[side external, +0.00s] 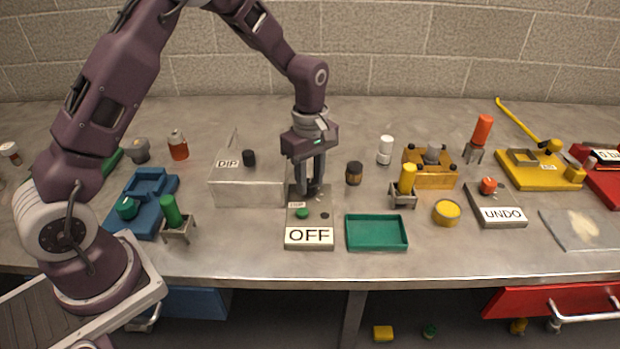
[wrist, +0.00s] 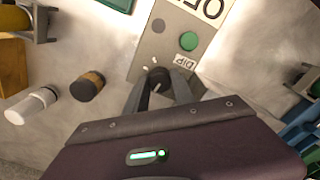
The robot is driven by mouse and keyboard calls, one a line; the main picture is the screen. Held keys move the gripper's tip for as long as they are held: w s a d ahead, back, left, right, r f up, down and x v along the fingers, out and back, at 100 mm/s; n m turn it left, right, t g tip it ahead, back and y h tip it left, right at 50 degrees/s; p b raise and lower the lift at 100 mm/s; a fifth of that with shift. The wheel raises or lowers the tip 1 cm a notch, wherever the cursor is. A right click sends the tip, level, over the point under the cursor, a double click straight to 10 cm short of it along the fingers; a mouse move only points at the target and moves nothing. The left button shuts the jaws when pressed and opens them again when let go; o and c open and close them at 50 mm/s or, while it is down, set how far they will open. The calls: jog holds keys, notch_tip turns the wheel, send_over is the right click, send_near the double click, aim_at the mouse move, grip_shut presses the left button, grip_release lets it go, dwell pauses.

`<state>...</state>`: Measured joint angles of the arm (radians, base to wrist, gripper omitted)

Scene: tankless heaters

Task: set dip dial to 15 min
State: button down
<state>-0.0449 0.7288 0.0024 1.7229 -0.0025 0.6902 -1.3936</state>
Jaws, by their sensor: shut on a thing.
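The grey control panel (side external: 309,222) carries an OFF plate, a small DIP label, a green button and a small dark button. In the wrist view the dip dial (wrist: 158,75) is a black round knob on the panel (wrist: 148,48) beside the DIP label (wrist: 185,62), with white marks around it. My gripper (wrist: 158,88) is shut on this dial, one finger on each side. In the side view my gripper (side external: 312,190) points straight down at the panel's back end and mostly hides the dial. The scale values are too small to read.
A metal box (side external: 245,188) labelled DIP, with a black knob, stands left of the panel. A green tray (side external: 376,233) lies to the right. A dark jar (side external: 353,173) and a white bottle (side external: 385,150) stand behind right. A blue fixture (side external: 147,200) is farther left.

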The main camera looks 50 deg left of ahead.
jog(key=m, duration=0.4)
jog(key=shift+m, duration=0.3)
jog(key=m, duration=0.3)
jog(key=shift+m, duration=0.3)
jog(key=m, duration=1.2)
jog(key=shift+m, duration=0.3)
jog(key=shift+r+m, duration=0.1)
jog(key=shift+m, duration=2.2)
jog(key=c, duration=1.1)
grip_release()
jog(key=shift+o, duration=0.2)
